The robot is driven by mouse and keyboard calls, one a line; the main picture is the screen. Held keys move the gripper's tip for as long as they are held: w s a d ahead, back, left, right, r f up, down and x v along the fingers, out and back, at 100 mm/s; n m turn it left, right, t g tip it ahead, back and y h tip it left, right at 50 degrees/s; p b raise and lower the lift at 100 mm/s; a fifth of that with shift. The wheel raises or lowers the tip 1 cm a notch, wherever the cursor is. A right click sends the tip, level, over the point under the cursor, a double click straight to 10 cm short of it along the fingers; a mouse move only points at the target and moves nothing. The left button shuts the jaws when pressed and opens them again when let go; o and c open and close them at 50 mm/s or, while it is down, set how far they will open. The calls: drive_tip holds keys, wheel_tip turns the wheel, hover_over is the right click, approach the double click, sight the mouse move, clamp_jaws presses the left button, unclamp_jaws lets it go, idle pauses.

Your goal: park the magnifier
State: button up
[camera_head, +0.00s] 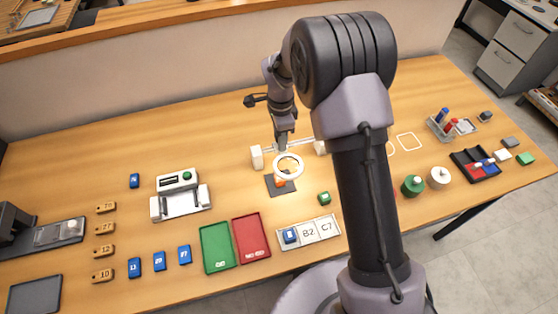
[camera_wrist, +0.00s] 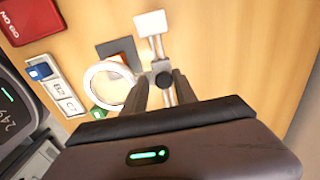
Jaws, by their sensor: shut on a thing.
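The magnifier is a white ring (camera_head: 288,165) on a rail (camera_head: 302,142) between two white end blocks. In the head view the ring is over a dark grey pad (camera_head: 272,191) with a small orange thing (camera_head: 280,180) on it. In the wrist view the ring (camera_wrist: 90,79) lies left of my fingers, partly hidden by one, with a dark knob (camera_wrist: 163,80) between them. My gripper (camera_head: 282,147) points down at the rail. In the wrist view my gripper (camera_wrist: 162,76) is shut on the magnifier's carriage at the knob; the fingers hide part of the grip.
A white end block (camera_head: 257,158) stands left of the ring. A green cube (camera_head: 324,198) sits to its lower right. Green (camera_head: 216,246) and red (camera_head: 251,239) trays and a labelled holder (camera_head: 309,233) lie in front.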

drive_tip(key=w+d+f, duration=0.1)
drive_tip(key=d, duration=0.7)
drive_tip(key=shift+d+f, duration=0.25)
drive_tip(key=shift+d, duration=0.05)
drive_tip(key=o, duration=0.6)
drive_tip(key=shift+o, duration=1)
drive_tip(key=shift+w, duration=0.15)
drive_tip(key=shift+a, duration=0.1)
wheel_tip(320, 180, up, 7)
drive_tip(key=w+p, duration=0.1)
drive_tip(key=p, duration=0.3)
drive_tip(key=shift+p, duration=0.35)
